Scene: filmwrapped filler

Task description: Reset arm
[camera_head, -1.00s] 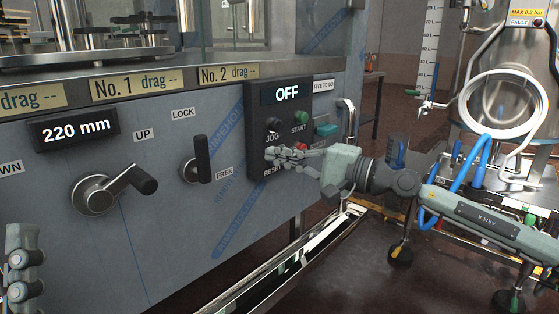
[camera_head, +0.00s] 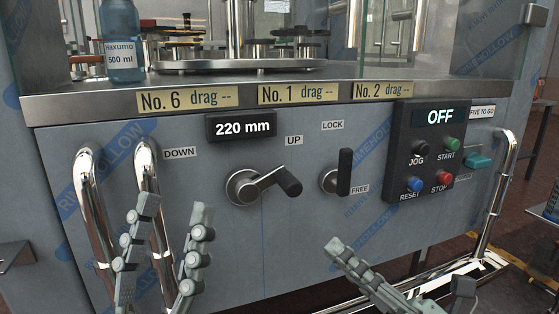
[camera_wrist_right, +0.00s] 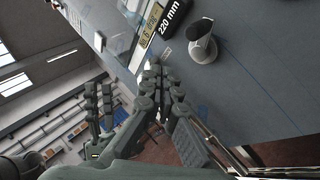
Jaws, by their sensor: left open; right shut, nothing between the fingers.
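My left gripper (camera_head: 176,210) is open and empty at the lower left of the head view, fingers pointing up in front of the machine's grey panel. My right gripper (camera_head: 338,250) is shut and empty at the lower middle, below the lever and knob and apart from the controls. In the right wrist view its fingers (camera_wrist_right: 158,68) point up towards the panel. The control box (camera_head: 431,150) reads OFF. It carries the JOG button (camera_head: 417,160), the green START button (camera_head: 449,144), the blue RESET button (camera_head: 414,185) and the red STOP button (camera_head: 443,178).
A lever (camera_head: 262,186) sits under the 220 mm display (camera_head: 241,126). A LOCK/FREE knob (camera_head: 344,172) is right of it. Bent chrome pipes (camera_head: 98,215) stand at left, near my left gripper. A chrome handrail (camera_head: 505,180) is at right.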

